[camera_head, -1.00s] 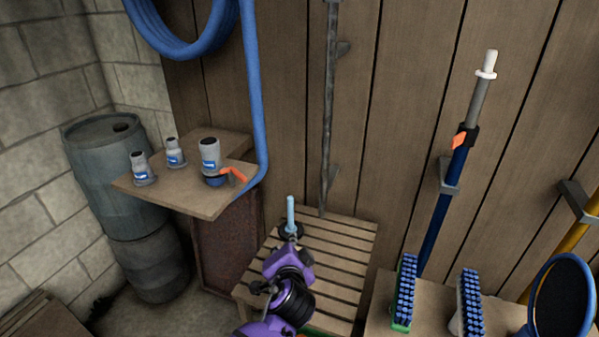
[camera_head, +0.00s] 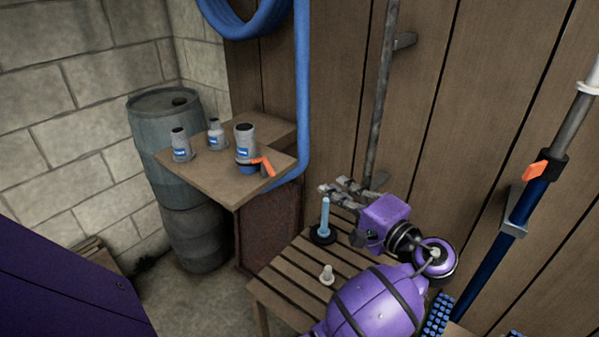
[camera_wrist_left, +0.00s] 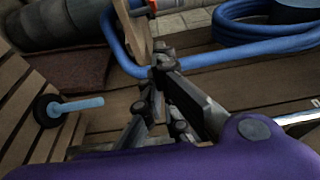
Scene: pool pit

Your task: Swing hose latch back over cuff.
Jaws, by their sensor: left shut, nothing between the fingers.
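The grey hose cuff (camera_head: 246,138) stands upright on a corner shelf (camera_head: 213,190). The orange latch (camera_head: 263,166) is at its blue lower end and sticks out to the right, beside the cuff. The blue hose (camera_head: 302,90) comes down behind it. My left gripper (camera_head: 329,187) is shut and empty, right of the shelf and apart from the latch, pointing left. In the left wrist view my gripper (camera_wrist_left: 163,64) is in front of the shelf edge; an orange piece (camera_wrist_left: 152,6) shows at the top, and the cuff is mostly out of frame. My right gripper does not show.
Two smaller grey fittings (camera_head: 181,146) stand on the shelf. A slatted bench (camera_head: 283,286) below holds a light-blue rod on a black base (camera_head: 325,218) and a small white fitting (camera_head: 327,274). A metal wall rail (camera_head: 378,110) rises behind my gripper. A barrel (camera_head: 165,150) stands left.

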